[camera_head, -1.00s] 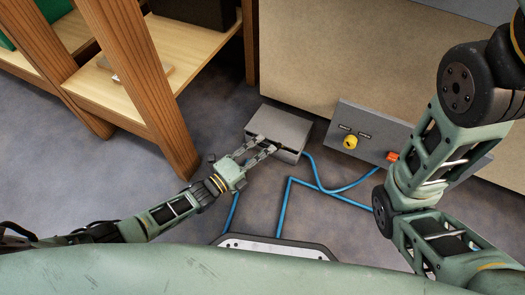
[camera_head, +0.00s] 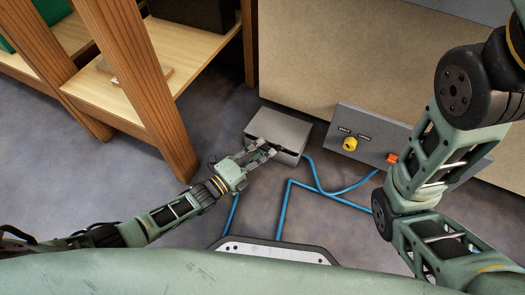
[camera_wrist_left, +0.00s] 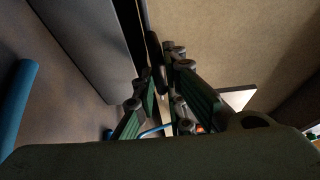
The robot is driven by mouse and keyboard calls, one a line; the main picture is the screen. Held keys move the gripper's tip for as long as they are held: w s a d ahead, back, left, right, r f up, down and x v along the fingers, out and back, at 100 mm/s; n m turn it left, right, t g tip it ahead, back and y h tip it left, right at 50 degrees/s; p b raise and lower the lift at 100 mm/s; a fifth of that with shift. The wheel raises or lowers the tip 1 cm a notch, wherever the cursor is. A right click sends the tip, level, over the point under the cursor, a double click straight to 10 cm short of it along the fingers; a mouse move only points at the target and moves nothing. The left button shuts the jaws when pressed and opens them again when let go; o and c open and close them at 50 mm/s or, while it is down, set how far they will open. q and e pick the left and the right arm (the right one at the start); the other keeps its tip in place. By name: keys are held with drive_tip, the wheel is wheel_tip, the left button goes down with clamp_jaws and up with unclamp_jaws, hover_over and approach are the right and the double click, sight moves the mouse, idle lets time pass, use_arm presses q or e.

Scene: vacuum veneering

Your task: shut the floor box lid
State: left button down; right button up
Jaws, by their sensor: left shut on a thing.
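The floor box (camera_head: 291,152) is a low grey metal box on the floor against the beige wall. Its flat grey lid (camera_head: 280,123) faces up; I cannot tell how far it stands open. My left gripper (camera_head: 268,151) is at the box's near edge, fingers close together. In the left wrist view the left gripper (camera_wrist_left: 156,78) has its fingertips on a thin dark bar (camera_wrist_left: 153,48) beside a grey panel (camera_wrist_left: 85,45). The bar seems to belong to the lid. The fingers hide part of the box front. My right gripper is out of view.
Blue hoses (camera_head: 318,184) run over the floor from the box. A grey panel with a yellow knob (camera_head: 349,144) and an orange part (camera_head: 391,158) stands right of it. A wooden shelf (camera_head: 150,90) stands left. Floor is free between shelf and box.

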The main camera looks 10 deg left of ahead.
use_arm(q)
drive_tip(key=shift+f, duration=0.1)
wheel_tip(320, 180, down, 3)
drive_tip(key=b, duration=0.3)
drive_tip(key=shift+s+a+f, duration=0.1)
drive_tip(key=shift+f, duration=0.05)
drive_tip(key=c, duration=1.8)
unclamp_jaws()
drive_tip(key=shift+f, duration=0.1)
drive_tip(key=v, duration=1.2)
